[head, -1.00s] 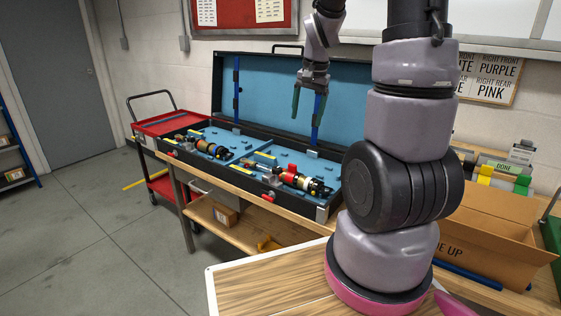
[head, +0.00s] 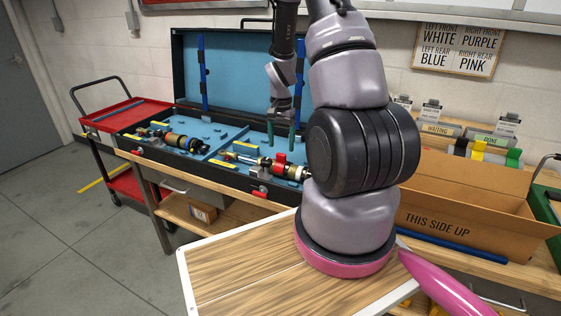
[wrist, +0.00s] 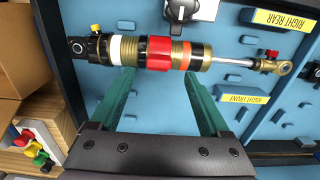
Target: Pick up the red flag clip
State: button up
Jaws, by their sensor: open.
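The red flag clip (head: 281,159) sits around the body of a shock absorber (head: 262,162) lying in the right part of the open case. In the wrist view the clip (wrist: 159,52) is a red block between a white ring and an orange ring on the shock (wrist: 180,52). My gripper (head: 281,146) is above the clip in the head view. In the wrist view its two green fingers (wrist: 158,73) are spread apart. Their tips are just short of the shock, one towards each side of the clip, with nothing between them.
Yellow labels read RIGHT REAR (wrist: 279,20) and RIGHT FRONT (wrist: 240,94). Another shock (head: 182,142) lies in the left part of the blue-lined case (head: 255,199). The raised lid (head: 235,70) stands behind my gripper. A cardboard box (head: 440,219) is to the right, a red cart (head: 127,114) to the left.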

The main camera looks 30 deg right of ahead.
aim_at(282, 155)
notch_tip(282, 155, down, 5)
jog(key=shift+s+f, duration=0.1)
jog(key=shift+f, duration=0.05)
grip_shut()
